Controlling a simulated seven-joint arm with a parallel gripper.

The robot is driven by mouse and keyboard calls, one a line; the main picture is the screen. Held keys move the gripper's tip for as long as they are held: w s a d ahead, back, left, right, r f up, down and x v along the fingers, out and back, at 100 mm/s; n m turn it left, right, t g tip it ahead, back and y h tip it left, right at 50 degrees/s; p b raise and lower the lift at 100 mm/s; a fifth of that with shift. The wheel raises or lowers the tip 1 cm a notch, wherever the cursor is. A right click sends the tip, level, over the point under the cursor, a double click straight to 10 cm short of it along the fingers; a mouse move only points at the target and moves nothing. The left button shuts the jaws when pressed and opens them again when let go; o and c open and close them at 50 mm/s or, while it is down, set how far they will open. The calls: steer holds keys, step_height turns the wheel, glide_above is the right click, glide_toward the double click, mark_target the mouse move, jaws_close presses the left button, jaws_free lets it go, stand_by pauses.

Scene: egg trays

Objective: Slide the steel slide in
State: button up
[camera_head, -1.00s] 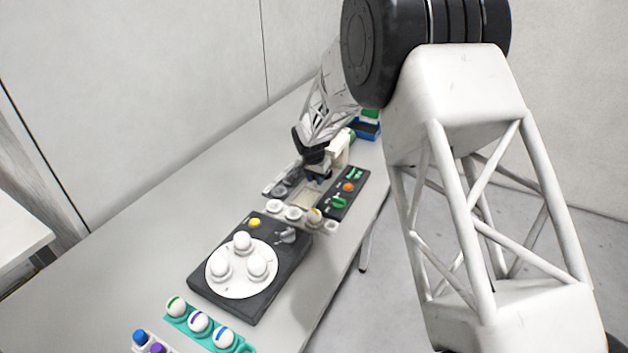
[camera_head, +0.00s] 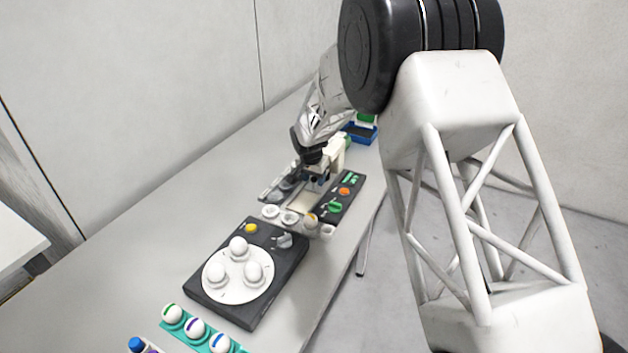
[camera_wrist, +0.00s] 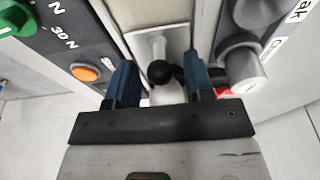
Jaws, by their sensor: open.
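In the wrist view a pale grey steel slide (camera_wrist: 149,45) runs in a channel, with a round black knob (camera_wrist: 160,72) at its near end. My gripper (camera_wrist: 162,80) is open, its two blue fingers on either side of the knob. A gap shows at the left of the knob; the right finger is close to it, and I cannot tell if they touch. In the head view my gripper (camera_head: 314,180) is down over the far part of the device, hiding the slide and knob.
A black panel (camera_head: 347,192) with orange and green controls lies right of the channel. In the wrist view a grey cylindrical part (camera_wrist: 243,72) stands close right of the fingers. A black box with a white disc (camera_head: 238,283) sits nearer, and a blue tray (camera_head: 360,133) stands behind.

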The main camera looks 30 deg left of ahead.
steer(key=shift+r, duration=2.6)
steer(key=shift+r, duration=0.1)
step_height(320, 180, up, 8)
